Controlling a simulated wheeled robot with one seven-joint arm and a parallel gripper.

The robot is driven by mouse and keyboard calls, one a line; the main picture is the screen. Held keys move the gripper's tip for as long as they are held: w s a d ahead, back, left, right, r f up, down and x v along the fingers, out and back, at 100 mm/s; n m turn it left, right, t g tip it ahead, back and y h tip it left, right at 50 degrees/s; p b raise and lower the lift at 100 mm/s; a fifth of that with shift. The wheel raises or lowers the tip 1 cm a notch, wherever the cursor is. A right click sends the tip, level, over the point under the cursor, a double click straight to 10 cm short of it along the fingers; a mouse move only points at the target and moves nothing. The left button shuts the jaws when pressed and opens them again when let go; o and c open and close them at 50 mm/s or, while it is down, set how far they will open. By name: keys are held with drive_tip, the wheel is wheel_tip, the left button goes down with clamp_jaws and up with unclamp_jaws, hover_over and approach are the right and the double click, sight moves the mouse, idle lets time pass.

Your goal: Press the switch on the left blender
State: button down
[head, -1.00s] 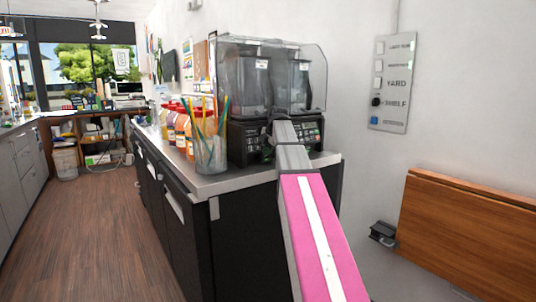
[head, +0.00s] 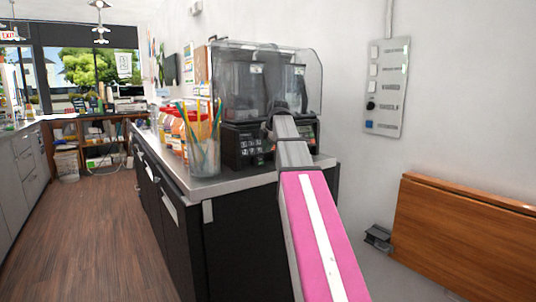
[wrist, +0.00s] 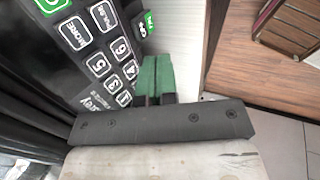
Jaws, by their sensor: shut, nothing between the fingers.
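Two blenders stand side by side on the counter under clear covers, in the head view. The left blender (head: 250,145) has a black base with a keypad on its front. My arm reaches up to the front of the blenders, and its wrist hides part of the panels. In the wrist view, a blender keypad (wrist: 100,50) with numbered keys and green buttons fills the upper left. My gripper (wrist: 154,62) has green fingertips, shut together and empty, just right of the keys. A green button (wrist: 52,4) is at the top left. I cannot tell whether the fingertips touch the panel.
A clear cup of straws (head: 204,157) and several bottles with red caps (head: 176,130) stand left of the blenders, near the steel counter edge (head: 225,186). A panel of switches (head: 387,88) is on the wall at right. A wooden fold-down board (head: 465,235) is below it.

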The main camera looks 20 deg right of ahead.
wheel_tip(320, 180, up, 6)
drive_tip(key=s, duration=0.1)
drive_tip(key=shift+d+r, duration=0.15)
idle(0.4)
